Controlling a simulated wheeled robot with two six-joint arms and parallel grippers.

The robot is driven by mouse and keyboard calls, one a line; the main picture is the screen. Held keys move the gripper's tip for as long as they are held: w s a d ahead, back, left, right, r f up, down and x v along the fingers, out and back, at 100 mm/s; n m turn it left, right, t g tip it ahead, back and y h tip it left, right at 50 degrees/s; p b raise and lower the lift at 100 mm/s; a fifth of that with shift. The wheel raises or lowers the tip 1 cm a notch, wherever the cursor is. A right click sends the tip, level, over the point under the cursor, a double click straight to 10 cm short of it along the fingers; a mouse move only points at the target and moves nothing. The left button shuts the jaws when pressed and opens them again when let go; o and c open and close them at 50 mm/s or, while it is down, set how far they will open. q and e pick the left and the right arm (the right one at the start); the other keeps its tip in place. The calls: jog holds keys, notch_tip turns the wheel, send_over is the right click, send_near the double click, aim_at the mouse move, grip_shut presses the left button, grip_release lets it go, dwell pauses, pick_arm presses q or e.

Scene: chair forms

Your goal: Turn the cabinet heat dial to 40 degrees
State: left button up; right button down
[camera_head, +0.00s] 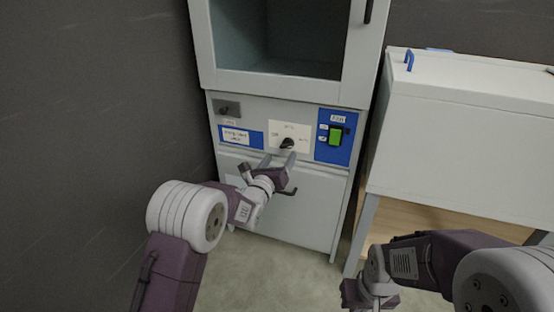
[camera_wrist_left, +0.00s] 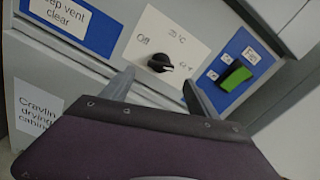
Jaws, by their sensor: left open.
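The heat dial (camera_head: 287,143) is a small black knob on a white plate on the cabinet's front panel. It also shows in the left wrist view (camera_wrist_left: 159,63), with "Off" printed to its upper left and small, blurred degree marks above and to the right. A pale mark shows on the knob's right side. My left gripper (camera_head: 278,160) is open just below and in front of the dial. In the left wrist view its fingers (camera_wrist_left: 158,82) stand either side of the knob, apparently not touching it. My right gripper (camera_head: 366,294) hangs low, its jaws unclear.
A green switch (camera_head: 335,136) on a blue plate sits right of the dial. A blue-and-white label (camera_head: 236,137) is to the left. A white bench unit (camera_head: 455,130) stands at the right, and a dark wall at the left.

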pick_arm(q)
jog(key=b+v, duration=0.2)
jog(key=v, duration=0.1)
